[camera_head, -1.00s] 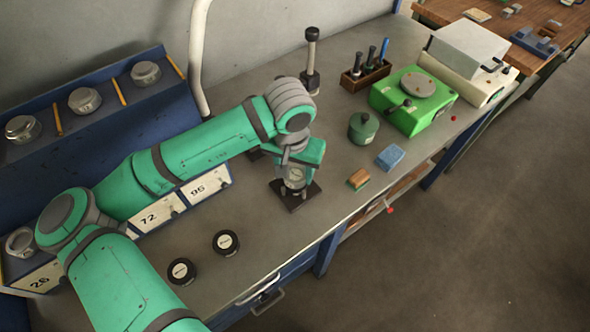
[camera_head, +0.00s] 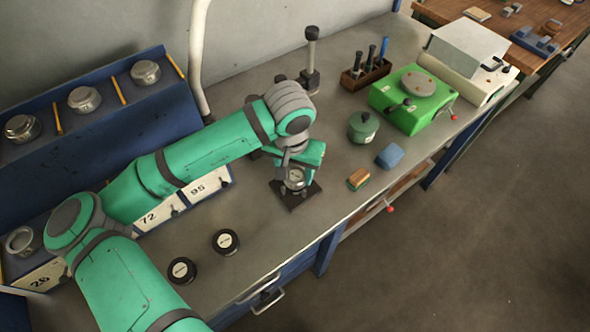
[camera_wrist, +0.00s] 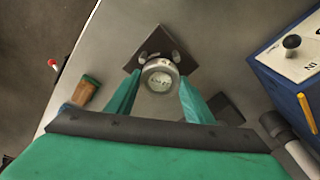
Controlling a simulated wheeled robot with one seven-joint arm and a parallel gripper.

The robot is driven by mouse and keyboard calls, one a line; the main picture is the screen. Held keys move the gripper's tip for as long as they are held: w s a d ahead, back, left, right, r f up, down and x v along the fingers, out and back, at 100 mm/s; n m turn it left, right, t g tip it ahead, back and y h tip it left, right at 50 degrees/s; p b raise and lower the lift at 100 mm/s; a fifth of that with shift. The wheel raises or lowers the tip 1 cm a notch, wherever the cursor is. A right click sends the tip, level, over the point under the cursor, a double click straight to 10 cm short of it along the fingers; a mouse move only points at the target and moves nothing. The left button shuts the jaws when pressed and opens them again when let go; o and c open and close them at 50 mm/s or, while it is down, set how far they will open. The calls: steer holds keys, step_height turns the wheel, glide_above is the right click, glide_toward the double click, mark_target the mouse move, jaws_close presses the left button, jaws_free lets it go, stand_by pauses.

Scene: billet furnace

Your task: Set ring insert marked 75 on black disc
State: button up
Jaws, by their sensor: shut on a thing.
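My gripper (camera_wrist: 158,105) is shut on a silver metal ring insert (camera_wrist: 161,66), which also shows in the head view (camera_head: 295,184). The ring is over a dark square plate (camera_head: 290,203) on the bench. A pale round face with small dark writing (camera_wrist: 160,82) shows inside the ring. I cannot read a 75, and cannot tell whether the ring touches what is under it. Two black discs with white labels, one nearer (camera_head: 182,270) and one farther (camera_head: 226,242), lie apart from it on the bench.
A blue rack (camera_head: 110,125) with several metal pots stands at the left, above numbered drawers. A green lidded pot (camera_head: 363,127), a blue block (camera_head: 390,155), a wood-and-green brush or block (camera_head: 359,179) and a green machine (camera_head: 412,98) stand to the right.

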mark_target(294, 179)
steer(key=shift+f, duration=0.1)
steer(key=o, duration=1.2)
steer(key=shift+o, duration=0.2)
step_height(294, 179, up, 11)
steer(key=s, duration=0.1)
steer(key=shift+s+a, duration=0.15)
steer(key=shift+a, duration=0.05)
steer(key=shift+f, duration=0.1)
stand_by(0.4)
